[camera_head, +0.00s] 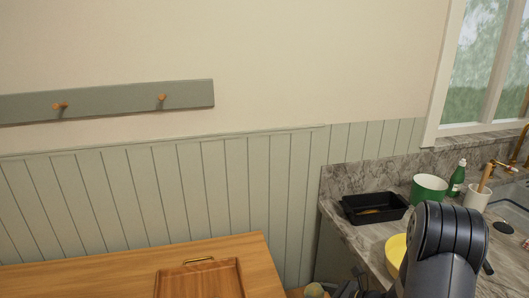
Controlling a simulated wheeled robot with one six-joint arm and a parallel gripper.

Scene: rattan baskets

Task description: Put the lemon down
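My arm's dark grey joint stands at the lower right of the head view, in front of the counter. My gripper (336,290) is at the bottom edge, partly cut off, and its fingers are too small and hidden to read. A small rounded, dull tan-green thing (315,290) is at or beside the gripper's tip; I cannot tell whether it is the lemon or whether it is held. A black tray (352,219) on the counter has a small yellowish patch (369,211) inside, which I cannot identify.
A marble counter (349,236) holds a yellow bowl (394,250), partly behind my arm, a green pot (428,190), a green bottle (456,178) and a white utensil holder (475,198). A wooden table (120,277) at lower left bears a wooden tray (238,270).

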